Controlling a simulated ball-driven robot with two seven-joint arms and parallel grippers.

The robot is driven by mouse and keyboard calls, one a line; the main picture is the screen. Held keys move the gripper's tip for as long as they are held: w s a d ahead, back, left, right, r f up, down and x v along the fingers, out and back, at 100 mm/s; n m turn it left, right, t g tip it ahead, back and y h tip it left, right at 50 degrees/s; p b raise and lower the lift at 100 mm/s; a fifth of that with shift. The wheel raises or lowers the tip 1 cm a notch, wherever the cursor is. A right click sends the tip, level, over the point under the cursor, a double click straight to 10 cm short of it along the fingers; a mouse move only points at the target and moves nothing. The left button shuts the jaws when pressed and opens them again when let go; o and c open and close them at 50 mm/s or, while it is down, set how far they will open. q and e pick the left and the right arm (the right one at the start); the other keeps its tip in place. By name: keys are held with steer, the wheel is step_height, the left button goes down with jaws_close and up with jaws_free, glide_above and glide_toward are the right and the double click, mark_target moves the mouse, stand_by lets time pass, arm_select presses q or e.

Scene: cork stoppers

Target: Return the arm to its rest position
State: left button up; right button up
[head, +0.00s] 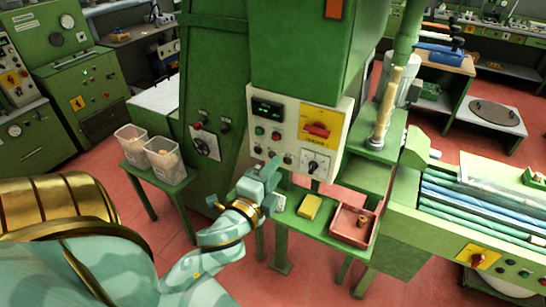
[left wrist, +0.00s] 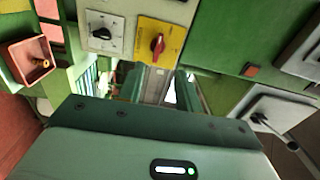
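My left arm (head: 215,240) reaches in from the lower left in the head view. Its gripper (head: 268,178) is in front of the control panel, above the left end of a small green table (head: 292,222). In the left wrist view the two dark fingers (left wrist: 160,85) stand apart with nothing seen between them, so it is open and empty. A pinkish tray (head: 340,234) sits at the table's right end with brown cork pieces (head: 362,219) in it. The tray also shows in the left wrist view (left wrist: 12,50). My right gripper is not in view.
A control panel (head: 290,135) with a red switch on yellow is close behind the gripper. A yellow block (head: 310,206) and a small pale item (head: 278,204) lie on the table. Two clear bins (head: 165,160) stand on a stand at the left. Red floor is open between.

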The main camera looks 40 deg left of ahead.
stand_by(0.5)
arm_select(q)
steer(key=s+d+f+n+g+h+b, duration=0.1)
steer(key=s+f+n+g+b, duration=0.15)
steer(key=f, duration=1.05)
steer(key=s+d+f+n+g+h+b, duration=0.1)
steer(key=s+f+n+g, duration=0.25)
steer(key=f, duration=1.05)
steer(key=s+d+f+n+g+h+b, duration=0.1)
steer(key=s+d+f+n+g, duration=0.15)
steer(key=f, duration=1.05)
steer(key=s+d+f+n+g+b, duration=0.1)
steer(key=s+f+g+b, duration=0.3)
steer(key=s+f, duration=0.9)
steer(key=s+d+f+n+g+h+b, duration=0.1)
steer(key=s+f+g+b, duration=0.3)
steer(key=s+f+b, duration=0.4)
steer(key=shift+s+d+f+n, duration=0.25)
steer(key=shift+s+f+n, duration=0.2)
steer(key=shift+s+f, duration=3.3)
